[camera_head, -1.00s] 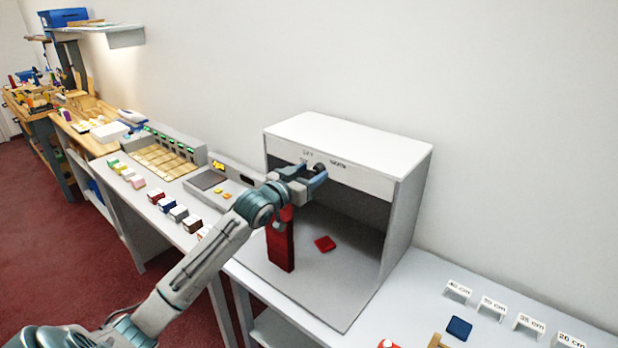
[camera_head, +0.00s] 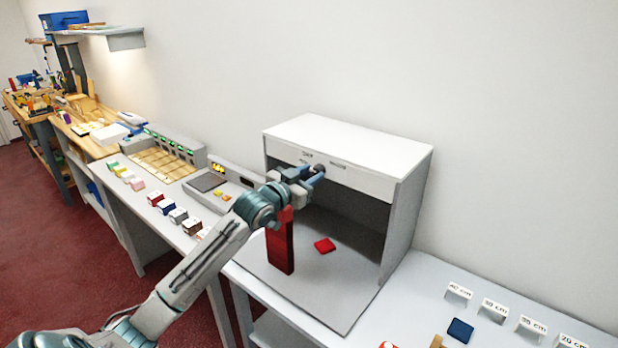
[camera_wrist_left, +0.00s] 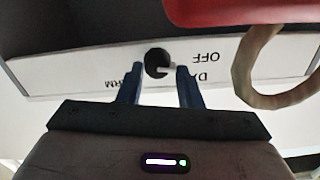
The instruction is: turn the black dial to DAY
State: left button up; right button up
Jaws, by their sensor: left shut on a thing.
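The black dial (camera_wrist_left: 157,63) sits on the white front strip of a light booth (camera_head: 350,178). In the left wrist view, which is upside down, a pale pointer mark on the dial points to the picture's right. OFF (camera_wrist_left: 207,57) and a partly covered label starting DA (camera_wrist_left: 203,76) are on that side; a label ending RM (camera_wrist_left: 112,83) is on the other. I cannot tell which label the pointer meets. My left gripper (camera_wrist_left: 160,83) is shut on the dial, one blue finger on each side. It also shows in the head view (camera_head: 317,175). My right gripper is not in view.
A tall red piece (camera_head: 281,248) stands in the booth below my left wrist, near a flat red swatch (camera_head: 325,245). Red and a tan loop (camera_wrist_left: 255,75) show close in the wrist view. Several coloured blocks line the counter at left; label stands (camera_head: 495,308) are at right.

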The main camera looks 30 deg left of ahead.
pick_arm(q)
jog(key=m+b, duration=0.1)
jog(key=m, duration=0.1)
jog(key=shift+m, duration=0.4)
jog(key=m+b, duration=0.1)
jog(key=m, duration=0.2)
jog(key=shift+d, duration=0.1)
jog(key=shift+m+b, duration=0.35)
jog(key=shift+m, duration=1.55)
jog(key=o, duration=1)
